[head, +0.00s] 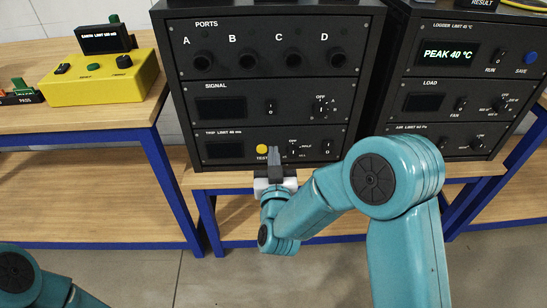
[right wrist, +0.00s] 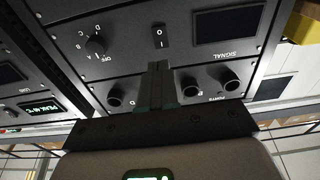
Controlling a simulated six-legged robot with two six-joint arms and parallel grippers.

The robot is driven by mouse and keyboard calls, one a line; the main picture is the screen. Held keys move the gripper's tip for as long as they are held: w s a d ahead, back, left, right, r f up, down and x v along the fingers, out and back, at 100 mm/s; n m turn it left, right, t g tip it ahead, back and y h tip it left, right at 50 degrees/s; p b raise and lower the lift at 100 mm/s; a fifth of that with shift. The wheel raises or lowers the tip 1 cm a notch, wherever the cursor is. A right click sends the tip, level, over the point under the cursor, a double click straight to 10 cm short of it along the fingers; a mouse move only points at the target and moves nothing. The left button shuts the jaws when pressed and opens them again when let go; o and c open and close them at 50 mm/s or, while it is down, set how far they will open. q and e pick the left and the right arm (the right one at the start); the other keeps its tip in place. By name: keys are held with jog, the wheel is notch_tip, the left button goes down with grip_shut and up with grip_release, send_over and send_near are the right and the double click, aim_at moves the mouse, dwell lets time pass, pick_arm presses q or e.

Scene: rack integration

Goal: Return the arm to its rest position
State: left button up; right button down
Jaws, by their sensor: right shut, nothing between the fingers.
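My right arm reaches up from the lower right in the head view. Its gripper (head: 274,158) is in front of the lowest panel of the middle black rack (head: 262,88), close to the yellow TEST button (head: 261,149). The fingers are together and hold nothing. In the right wrist view the shut fingers (right wrist: 158,70) point at the rack face, below a rocker switch (right wrist: 160,36). I cannot tell whether the fingertips touch the panel. Of my left arm only a teal part shows at the lower left of the head view; its gripper is out of view.
A second black rack (head: 455,85) at the right shows PEAK 40 °C. A yellow box (head: 105,80) with a small display stands on the left wooden bench (head: 75,118). Blue bench legs stand on both sides. Open grey floor (head: 210,275) lies in front.

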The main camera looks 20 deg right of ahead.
dwell(0.4)
jog(key=s+d+f+g+p, duration=0.1)
jog(key=d+f+g+p, duration=0.1)
jog(key=d+p, duration=0.35)
jog(key=s+a+f+n+g+y+p, duration=0.1)
jog(key=s+a+f+g+y+p, duration=0.15)
jog(key=s+f+g+p, duration=0.6)
jog(key=s+a+f+g+y+b, duration=0.1)
jog(key=s+a+f+g+y, duration=0.2)
jog(key=s, duration=0.6)
jog(key=s+a+f+g+y+b, duration=0.2)
jog(key=s+a+f+g+y, duration=0.1)
jog(key=s+f, duration=0.4)
jog(key=s+a+g, duration=0.1)
jog(key=s+a, duration=0.1)
jog(key=s, duration=0.1)
jog(key=shift+a+f+y, duration=0.15)
jog(key=shift+f+y, duration=0.05)
jog(key=shift+y, duration=0.15)
